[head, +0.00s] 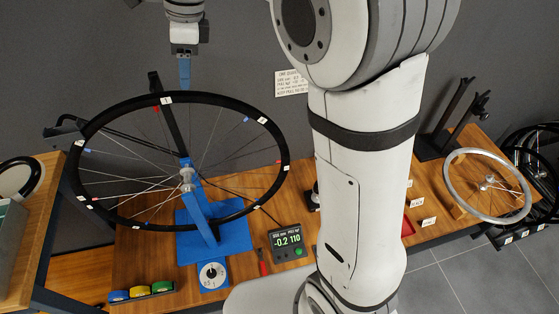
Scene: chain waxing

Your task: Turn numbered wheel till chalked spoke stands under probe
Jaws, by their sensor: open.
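The wheel (280,140) has a black rim with small white number tags, one (166,100) at the back reading 1. It sits tilted in the picture on a blue stand (205,215), its hub (187,180) near the middle. Some spokes at the lower left look whiter, but I cannot tell which is chalked. A black arm (62,131) reaches the rim at the left; I cannot tell whether it is the probe. My gripper (184,82) is open above the back of the rim, its blue fingers seen edge-on. It holds nothing visible and appears apart from the rim.
A gauge (287,241) reading -0.2 and 110 stands right of the stand. A round dial (212,275), a red-handled tool (262,262) and coloured rolls (140,292) lie in front. A silver wheel (487,187) is at right. My arm hides the middle of the bench.

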